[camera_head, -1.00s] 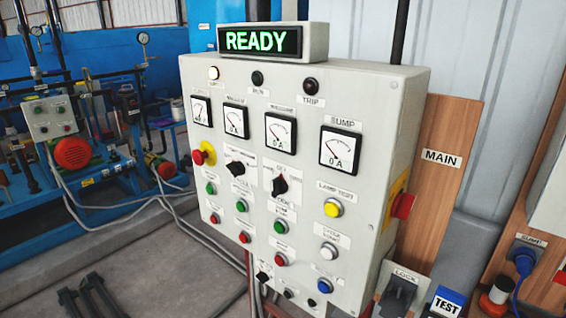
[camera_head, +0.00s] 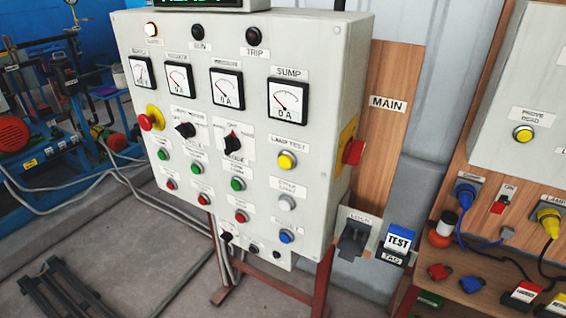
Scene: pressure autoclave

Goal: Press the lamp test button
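The lamp test button is a yellow push button (camera_head: 286,161) on the right side of the grey control panel (camera_head: 351,60), under a label reading "LAMP TEST" (camera_head: 289,142). A white button (camera_head: 287,202) and a blue button (camera_head: 285,236) sit below it in the same column. On the panel's top row, the left lamp (camera_head: 151,30) glows white, and the two lamps beside it (camera_head: 197,32), including the one marked TRIP (camera_head: 253,36), are dark. My gripper is not in view.
A red knob (camera_head: 353,152) on a yellow plate sticks out from the panel's right side. Another yellow button (camera_head: 523,134) marked "PROVE DEAD" is on a box at right. Dark rails (camera_head: 65,290) lie on the floor.

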